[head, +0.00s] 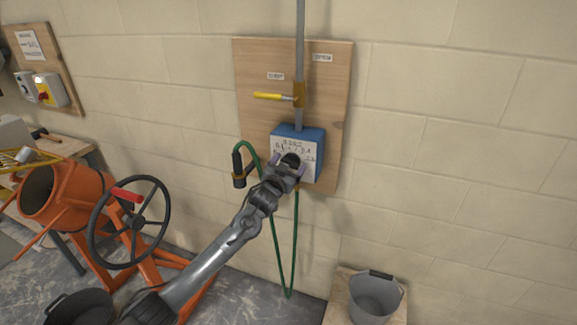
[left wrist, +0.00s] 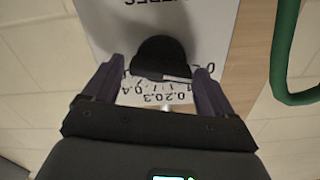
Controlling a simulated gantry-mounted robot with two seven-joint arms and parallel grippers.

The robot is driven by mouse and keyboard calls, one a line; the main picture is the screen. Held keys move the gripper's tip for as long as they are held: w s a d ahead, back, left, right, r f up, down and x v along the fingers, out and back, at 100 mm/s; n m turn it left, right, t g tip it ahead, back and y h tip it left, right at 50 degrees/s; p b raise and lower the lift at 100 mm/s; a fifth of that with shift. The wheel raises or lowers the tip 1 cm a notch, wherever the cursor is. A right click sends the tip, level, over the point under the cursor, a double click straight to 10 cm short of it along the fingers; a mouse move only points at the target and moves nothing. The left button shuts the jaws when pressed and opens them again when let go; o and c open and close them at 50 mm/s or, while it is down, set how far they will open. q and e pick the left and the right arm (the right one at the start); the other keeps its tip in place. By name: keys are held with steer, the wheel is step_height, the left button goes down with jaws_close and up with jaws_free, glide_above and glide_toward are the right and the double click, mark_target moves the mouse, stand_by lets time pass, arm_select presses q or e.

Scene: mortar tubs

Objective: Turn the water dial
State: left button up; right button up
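The water dial is a round black knob (head: 291,159) on the white, number-marked face of a blue box (head: 312,134) on the wall board. In the left wrist view the dial (left wrist: 160,55) shows at the top middle, with printed numbers around it. My left gripper (head: 289,165) is at the front of the box. Its two purple fingers (left wrist: 158,68) are spread, one on each side of the dial, with a visible gap to it on both sides. In the head view the gripper hides part of the dial and the box's face. My right gripper is not in view.
A yellow lever valve (head: 270,96) sits on the pipe above the box. A green hose (head: 294,240) hangs below, with a black nozzle (head: 238,165) at its left. An orange mixer (head: 65,198) stands left. A grey bucket (head: 372,298) stands lower right. The right wall is clear.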

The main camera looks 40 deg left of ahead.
arm_select(q)
steer(key=c, duration=0.8)
